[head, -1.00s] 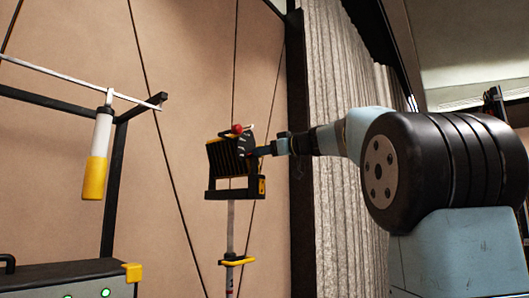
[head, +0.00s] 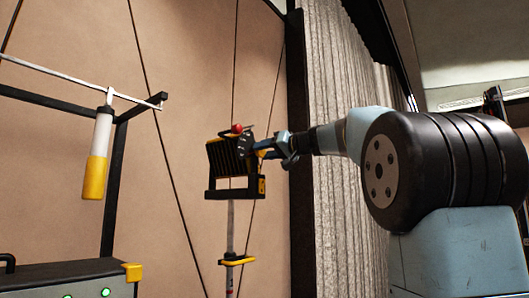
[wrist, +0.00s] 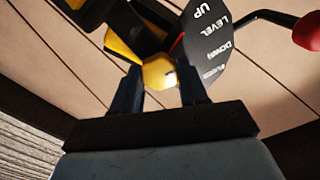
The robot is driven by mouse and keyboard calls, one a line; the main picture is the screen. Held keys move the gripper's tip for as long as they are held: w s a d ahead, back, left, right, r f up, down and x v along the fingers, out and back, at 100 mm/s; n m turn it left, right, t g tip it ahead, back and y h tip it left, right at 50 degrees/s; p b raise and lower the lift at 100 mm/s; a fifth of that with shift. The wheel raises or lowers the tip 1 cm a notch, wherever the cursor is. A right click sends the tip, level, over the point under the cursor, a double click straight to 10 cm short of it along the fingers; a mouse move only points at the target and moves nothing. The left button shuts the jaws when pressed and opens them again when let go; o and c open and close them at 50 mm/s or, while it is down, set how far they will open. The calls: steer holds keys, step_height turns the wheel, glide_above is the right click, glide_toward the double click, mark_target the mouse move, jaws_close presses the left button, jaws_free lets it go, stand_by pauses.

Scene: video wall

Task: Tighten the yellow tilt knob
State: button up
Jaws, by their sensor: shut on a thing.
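The yellow tilt knob (wrist: 158,73) sits beside a black dial plate (wrist: 208,40) marked UP, LEVEL and DOWN in the wrist view. My gripper (wrist: 160,82) is shut on the knob, one dark finger on each side. In the head view my gripper (head: 268,150) meets the right side of the black finned lamp head (head: 222,160), which stands on a pole. The knob is too small and covered to make out clearly there.
A red ball handle shows on top of the lamp (head: 237,129) and at the right of the wrist view (wrist: 307,31). A white and yellow cylinder (head: 97,155) hangs at left above a dark case (head: 65,279). Thin cables run down the tan wall.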

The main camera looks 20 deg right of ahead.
steer(key=m, duration=0.4)
steer(key=shift+m, duration=0.3)
steer(key=m, duration=0.3)
steer(key=shift+m, duration=0.3)
steer(key=m, duration=0.3)
steer(key=shift+m, duration=0.3)
steer(key=shift+f+m, duration=0.15)
steer(key=shift+m, duration=1.65)
steer(key=shift+d, duration=0.1)
steer(key=o, duration=0.8)
steer(key=shift+w, duration=0.1)
steer(key=shift+o, duration=1.3)
